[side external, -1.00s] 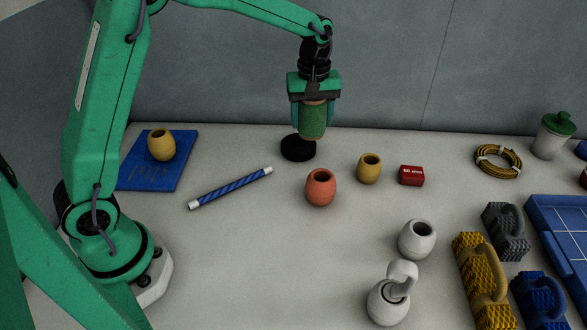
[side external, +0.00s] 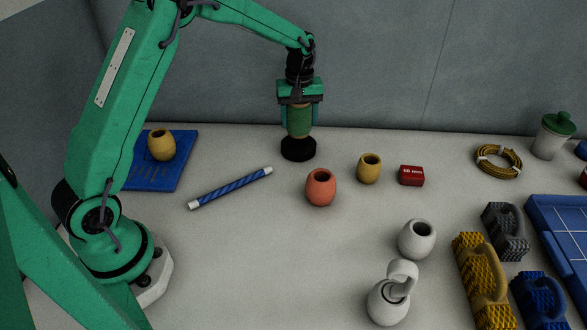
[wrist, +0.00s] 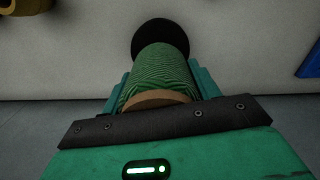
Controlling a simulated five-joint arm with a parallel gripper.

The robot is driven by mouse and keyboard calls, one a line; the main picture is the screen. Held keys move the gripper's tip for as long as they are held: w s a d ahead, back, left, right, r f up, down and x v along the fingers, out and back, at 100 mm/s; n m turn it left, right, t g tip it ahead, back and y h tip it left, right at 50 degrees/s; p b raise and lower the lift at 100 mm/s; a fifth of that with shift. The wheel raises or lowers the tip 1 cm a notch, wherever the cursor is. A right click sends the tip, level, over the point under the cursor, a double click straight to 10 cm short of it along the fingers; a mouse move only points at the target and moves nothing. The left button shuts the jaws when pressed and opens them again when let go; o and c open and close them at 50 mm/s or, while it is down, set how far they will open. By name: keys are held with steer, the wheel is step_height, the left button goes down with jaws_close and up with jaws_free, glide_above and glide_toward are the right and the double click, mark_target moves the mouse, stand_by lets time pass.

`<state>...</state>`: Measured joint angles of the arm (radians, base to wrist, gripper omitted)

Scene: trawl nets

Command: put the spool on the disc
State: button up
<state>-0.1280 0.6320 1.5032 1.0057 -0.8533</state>
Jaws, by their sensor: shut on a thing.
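The spool (side external: 299,121) is wound with green twine and has a tan end. My gripper (side external: 299,118) is shut on it and holds it upright above the black disc (side external: 299,150) near the back wall. In the side view the spool's lower end is at or just above the disc's top; I cannot tell whether they touch. In the wrist view the spool (wrist: 160,75) sits between my fingers, with the black disc (wrist: 160,33) beyond its far end, partly hidden by it.
A blue board (side external: 180,175) with a yellow pot is at left.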

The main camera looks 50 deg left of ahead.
mark_target(299, 128)
steer(key=shift+f, duration=1.7)
steer(key=shift+f, duration=0.1)
steer(key=o, duration=1.1)
step_height(299, 128, up, 12)
steer(key=shift+r, duration=0.15)
